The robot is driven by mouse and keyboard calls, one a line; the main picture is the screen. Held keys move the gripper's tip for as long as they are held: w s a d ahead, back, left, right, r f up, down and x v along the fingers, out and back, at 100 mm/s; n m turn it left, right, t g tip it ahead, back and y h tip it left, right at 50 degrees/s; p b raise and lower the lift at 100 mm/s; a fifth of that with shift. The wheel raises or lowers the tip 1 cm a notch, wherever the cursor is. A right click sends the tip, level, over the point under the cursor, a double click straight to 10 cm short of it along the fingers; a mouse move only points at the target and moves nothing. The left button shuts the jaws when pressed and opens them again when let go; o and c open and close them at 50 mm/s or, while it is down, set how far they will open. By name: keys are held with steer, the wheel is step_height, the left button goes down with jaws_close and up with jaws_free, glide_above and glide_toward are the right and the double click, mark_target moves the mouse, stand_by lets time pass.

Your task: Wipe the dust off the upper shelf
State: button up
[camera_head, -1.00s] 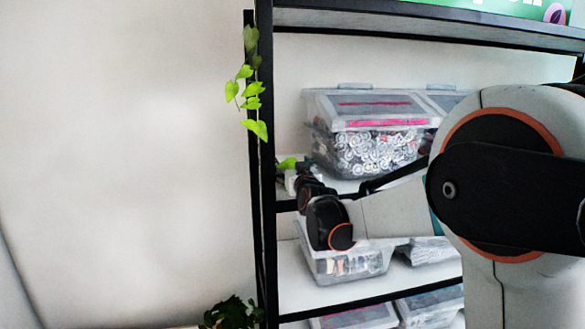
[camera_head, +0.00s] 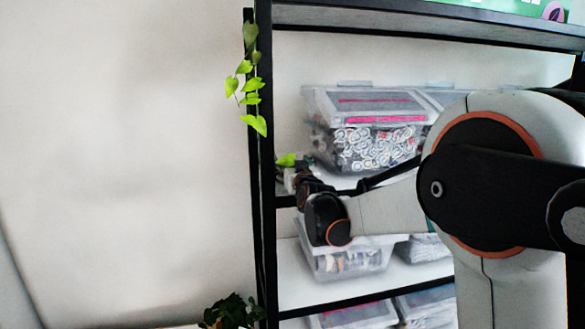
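A black-framed shelf unit with white boards (camera_head: 430,273) fills the right half of the head view. The top board (camera_head: 400,38) runs along the upper edge; its upper surface is mostly out of sight, and I see no dust. My arm reaches in from the right toward the unit's left post, at the board under the large clear bin. My gripper's fingers are too small, dark and overlapped by the wrist to make out, so I cannot tell whether they hold anything. No cloth or duster is clearly visible.
A large clear bin (camera_head: 365,110) of batteries stands on the board behind my arm. A smaller clear bin (camera_head: 345,262) sits below, with more bins on the lowest board. A leafy vine (camera_head: 253,85) hangs along the left post. Bare wall lies to the left.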

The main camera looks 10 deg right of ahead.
steer(key=shift+w+r, duration=0.15)
steer(key=shift+r, duration=0.25)
steer(key=shift+s+f, duration=0.2)
steer(key=shift+s, duration=0.95)
steer(key=shift+w+f+b, duration=0.15)
steer(key=shift+w+b, duration=0.45)
steer(key=shift+w, duration=0.5)
steer(key=shift+r, duration=0.25)
steer(key=shift+s, duration=0.2)
